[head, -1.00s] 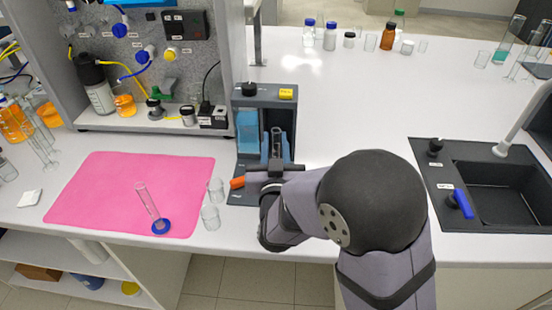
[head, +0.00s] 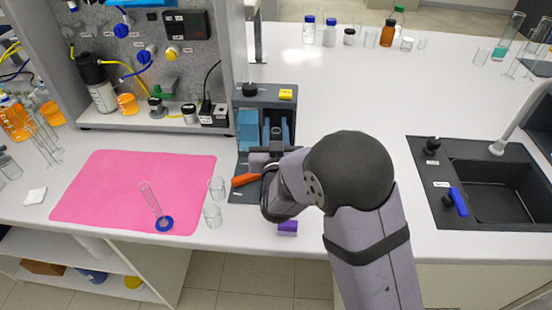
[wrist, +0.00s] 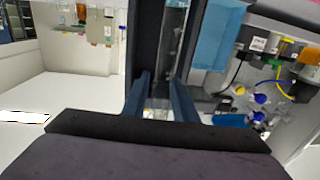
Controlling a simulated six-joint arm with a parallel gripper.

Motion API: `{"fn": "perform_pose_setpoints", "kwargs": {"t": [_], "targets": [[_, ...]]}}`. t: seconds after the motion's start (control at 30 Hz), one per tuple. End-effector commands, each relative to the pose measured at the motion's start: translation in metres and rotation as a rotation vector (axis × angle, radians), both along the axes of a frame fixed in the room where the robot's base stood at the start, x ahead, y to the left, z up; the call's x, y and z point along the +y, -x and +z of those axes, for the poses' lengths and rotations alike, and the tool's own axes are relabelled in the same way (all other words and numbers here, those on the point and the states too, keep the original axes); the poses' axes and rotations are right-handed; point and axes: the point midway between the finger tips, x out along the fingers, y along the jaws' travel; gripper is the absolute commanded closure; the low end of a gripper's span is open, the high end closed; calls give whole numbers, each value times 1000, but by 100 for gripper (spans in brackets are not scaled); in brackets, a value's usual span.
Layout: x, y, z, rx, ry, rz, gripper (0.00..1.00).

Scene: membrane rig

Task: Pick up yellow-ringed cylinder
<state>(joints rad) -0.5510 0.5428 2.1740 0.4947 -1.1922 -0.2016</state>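No yellow ring on a cylinder can be made out in either view. A clear cylinder with a blue base (head: 157,208) stands on the pink mat (head: 100,190), tilted in the picture. My gripper (head: 262,158) is at the front of the grey-blue rig (head: 248,102), partly hidden by my wrist. In the wrist view my gripper (wrist: 161,92) has its two fingers apart. A clear tube-like part (wrist: 172,45) shows beyond the gap, between dark uprights of the rig; I cannot tell whether anything touches it.
Two small clear beakers (head: 212,215) stand between the mat and the rig. An orange handle (head: 245,180) sticks out beside my gripper. A purple block (head: 288,228) lies at the front edge. Bottles line the back; a sink (head: 490,185) is at the right. The counter between is clear.

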Motion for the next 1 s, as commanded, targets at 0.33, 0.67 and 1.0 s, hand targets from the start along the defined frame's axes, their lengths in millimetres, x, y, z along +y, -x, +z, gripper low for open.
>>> {"fn": "perform_pose_setpoints", "kwargs": {"t": [0.33, 0.67, 1.0], "targets": [[0, 0, 0, 0, 0, 0, 100], [0, 0, 2, -1, -1, 0, 100], [-1, 13, 10, 0, 0, 1, 100]]}}
